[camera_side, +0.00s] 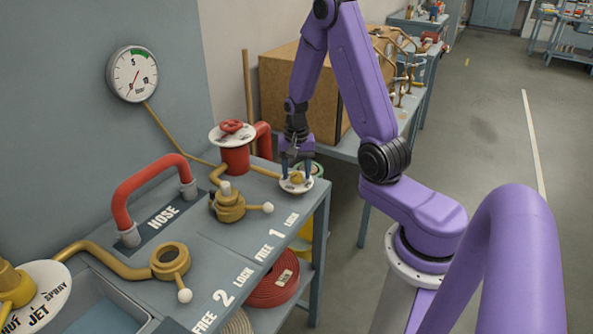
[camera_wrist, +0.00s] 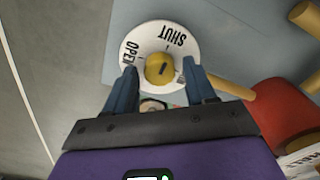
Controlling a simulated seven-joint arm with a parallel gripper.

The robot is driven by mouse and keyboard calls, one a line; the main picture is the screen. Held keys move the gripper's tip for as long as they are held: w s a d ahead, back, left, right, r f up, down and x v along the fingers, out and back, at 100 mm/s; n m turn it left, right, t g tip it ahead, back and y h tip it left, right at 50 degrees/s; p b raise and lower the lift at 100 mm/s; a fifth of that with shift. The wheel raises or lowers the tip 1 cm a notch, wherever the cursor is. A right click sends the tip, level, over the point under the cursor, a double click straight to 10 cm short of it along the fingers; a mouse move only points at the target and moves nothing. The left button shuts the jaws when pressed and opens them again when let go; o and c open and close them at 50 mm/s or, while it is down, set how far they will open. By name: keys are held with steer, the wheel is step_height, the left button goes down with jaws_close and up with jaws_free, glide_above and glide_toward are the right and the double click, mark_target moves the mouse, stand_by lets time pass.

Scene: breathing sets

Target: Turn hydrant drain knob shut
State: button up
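The drain knob (camera_wrist: 160,68) is a small brass knob with a dark slot, in the middle of a white dial (camera_wrist: 150,40) lettered SHUT and OPEN. In the side view the knob (camera_side: 297,178) and its dial (camera_side: 288,187) sit at the bench's right end. My gripper (camera_wrist: 158,75) is over the dial with its two blue fingers on either side of the knob. Gaps seem to show between fingers and knob, so the fingers look open; I cannot tell whether either touches. The slot points roughly up in the wrist view, near the SHUT lettering. My gripper (camera_side: 296,165) points down in the side view.
A red hydrant valve (camera_side: 235,150) stands left of the dial, with a brass pipe running toward it. Brass couplings (camera_side: 228,203) with white-tipped levers and a red hose handle (camera_side: 145,185) occupy the bench. A cardboard box (camera_side: 290,90) is behind my gripper.

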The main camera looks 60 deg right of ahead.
mark_target(296, 174)
stand_by(0.3)
step_height(296, 174, up, 17)
steer(key=shift+r, duration=0.2)
stand_by(0.4)
steer(key=s+a+n, duration=0.2)
steer(key=a+n, duration=0.4)
steer(key=a, duration=0.2)
steer(key=s+a+n, duration=0.3)
steer(key=a+n, duration=0.2)
steer(key=a, duration=0.3)
steer(key=s+a+f+n, duration=0.1)
steer(key=s+a+n, duration=0.2)
steer(key=s+n, duration=0.3)
steer(key=s+a+f+n, duration=0.1)
steer(key=s+a+n, duration=0.2)
steer(key=s+n, duration=0.4)
steer(key=s, duration=0.4)
steer(key=shift+f, duration=0.3)
steer(key=shift+a, duration=0.1)
